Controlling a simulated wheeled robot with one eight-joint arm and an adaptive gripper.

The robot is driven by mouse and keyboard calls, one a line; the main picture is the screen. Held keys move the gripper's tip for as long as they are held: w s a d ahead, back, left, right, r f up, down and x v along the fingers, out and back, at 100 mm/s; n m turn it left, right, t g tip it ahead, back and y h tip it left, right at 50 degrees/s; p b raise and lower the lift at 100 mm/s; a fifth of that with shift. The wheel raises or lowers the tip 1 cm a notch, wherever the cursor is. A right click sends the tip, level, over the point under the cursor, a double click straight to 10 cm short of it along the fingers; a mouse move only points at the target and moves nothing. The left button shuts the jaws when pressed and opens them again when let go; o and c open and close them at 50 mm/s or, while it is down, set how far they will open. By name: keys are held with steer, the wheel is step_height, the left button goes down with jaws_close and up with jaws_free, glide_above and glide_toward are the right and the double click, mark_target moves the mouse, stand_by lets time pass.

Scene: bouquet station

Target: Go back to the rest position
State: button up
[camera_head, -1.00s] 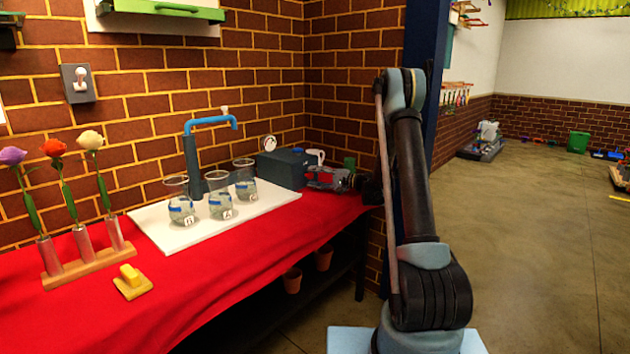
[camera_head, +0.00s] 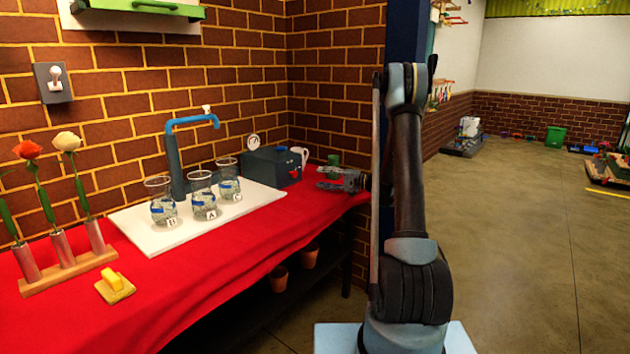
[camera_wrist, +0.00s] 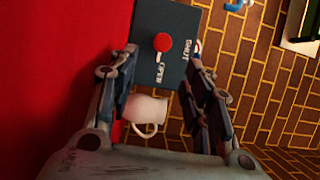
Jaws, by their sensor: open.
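My gripper (camera_head: 322,180) is at the far right end of the red-covered table, beside the dark box (camera_head: 273,167). In the wrist view my gripper (camera_wrist: 163,85) is open, its two fingers apart with nothing held between them. The dark box (camera_wrist: 178,22) lies beyond the fingertips there, with a red knob (camera_wrist: 162,42) and the words SHUT and OPEN. A white mug (camera_wrist: 146,108) shows between the fingers, apart from them as far as I can tell; part of it is hidden.
Three glass vases (camera_head: 203,195) stand on a white board (camera_head: 150,235) by a blue tap (camera_head: 190,122). An orange rose (camera_head: 28,150) and a white rose (camera_head: 67,141) stand in a wooden rack (camera_head: 70,272). A yellow block (camera_head: 114,284) lies in front.

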steer(key=shift+s+d, duration=0.15)
steer(key=shift+d, duration=0.25)
steer(key=s+r+n+g+h, duration=0.1)
steer(key=s+r+h, duration=0.25)
steer(key=s, duration=0.85)
steer(key=s+r+n+g+h, duration=0.1)
steer(key=s+r+h, duration=0.3)
steer(key=s, duration=0.7)
steer(key=s+d+f+h, duration=0.3)
steer(key=s+d, duration=0.2)
steer(key=s, duration=0.4)
steer(key=s+d+f+n+h, duration=0.1)
steer(key=s+d+f+h, duration=0.2)
steer(key=s, duration=0.6)
steer(key=s+d+f+h, duration=0.4)
steer(key=s+d, duration=0.3)
steer(key=s, duration=0.2)
steer(key=shift+s+d+f+n+g, duration=0.2)
steer(key=shift+d+f+n+g, duration=0.1)
steer(key=shift+d+f+g, duration=0.15)
steer(key=shift+a, duration=0.15)
